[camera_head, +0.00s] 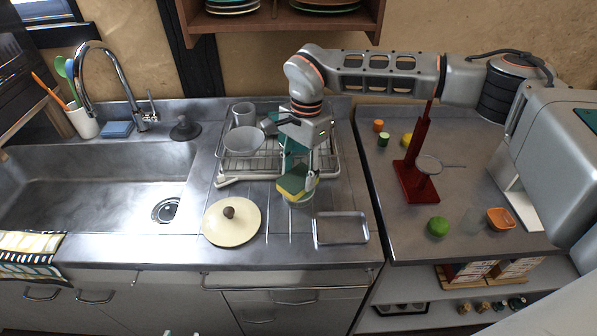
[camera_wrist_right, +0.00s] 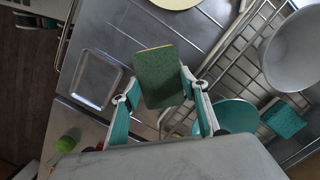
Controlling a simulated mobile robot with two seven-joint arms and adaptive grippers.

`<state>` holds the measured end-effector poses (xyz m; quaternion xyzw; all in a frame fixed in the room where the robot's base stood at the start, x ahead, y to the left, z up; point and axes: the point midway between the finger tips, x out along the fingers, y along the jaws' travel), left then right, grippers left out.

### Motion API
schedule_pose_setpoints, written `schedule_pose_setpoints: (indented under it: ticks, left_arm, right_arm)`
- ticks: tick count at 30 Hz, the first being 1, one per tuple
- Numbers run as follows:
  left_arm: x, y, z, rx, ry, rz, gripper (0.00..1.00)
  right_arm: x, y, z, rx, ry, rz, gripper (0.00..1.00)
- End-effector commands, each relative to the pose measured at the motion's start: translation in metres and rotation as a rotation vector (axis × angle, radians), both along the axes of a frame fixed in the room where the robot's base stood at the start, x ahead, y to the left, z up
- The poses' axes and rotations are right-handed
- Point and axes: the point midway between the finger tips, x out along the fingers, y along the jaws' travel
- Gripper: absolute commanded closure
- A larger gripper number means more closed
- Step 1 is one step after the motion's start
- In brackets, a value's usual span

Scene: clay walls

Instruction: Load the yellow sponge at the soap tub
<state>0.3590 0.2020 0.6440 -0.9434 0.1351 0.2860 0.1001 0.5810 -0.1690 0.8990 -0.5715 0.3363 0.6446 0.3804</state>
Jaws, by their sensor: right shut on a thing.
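My right gripper (camera_head: 300,178) points down over the counter, shut on the yellow sponge (camera_head: 293,181), which has a green scouring side. In the right wrist view the sponge (camera_wrist_right: 160,78) shows its green face between the fingers (camera_wrist_right: 160,100). Only small tips show at the bottom edge of the head view, perhaps my left gripper.
A cream lid (camera_head: 232,222) lies to the left and a metal tray (camera_head: 341,229) to the right. The sink (camera_head: 100,185) is further left. A red stand (camera_head: 411,180) and a lime (camera_head: 437,226) are on the right counter.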

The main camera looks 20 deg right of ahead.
Motion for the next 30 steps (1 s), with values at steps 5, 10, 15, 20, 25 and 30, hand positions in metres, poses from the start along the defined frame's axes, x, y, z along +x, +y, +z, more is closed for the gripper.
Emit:
schedule_pose_setpoints:
  ticks: [5,10,15,20,25,30]
  left_arm:
    - [-0.0004,0.0001,-0.0004,0.0,0.001,0.0,0.6]
    - [-0.0006,0.0001,-0.0008,0.0,0.001,0.0,0.6]
    - [-0.0009,0.0001,-0.0018,0.0,0.002,0.001,0.6]
    - [-0.0011,0.0001,-0.0026,-0.001,0.002,0.0,0.6]
    - [-0.0013,0.0001,-0.0035,0.0,0.003,0.0,0.6]
    - [-0.0017,0.0001,-0.0043,0.0,0.004,0.0,0.6]
  right_arm:
    - [0.0,-0.0001,-0.0001,0.0,0.0,0.0,0.73]
    - [0.0,-0.0001,-0.0009,0.0,0.0,0.0,0.73]
    - [-0.0001,-0.0001,-0.0028,0.0,0.001,0.0,0.73]
    - [-0.0001,-0.0001,-0.0045,0.0,0.001,0.0,0.73]
    - [-0.0001,-0.0001,-0.0064,0.0,0.0,0.0,0.73]
    - [0.0,0.0,-0.0083,0.0,0.0,0.0,0.73]
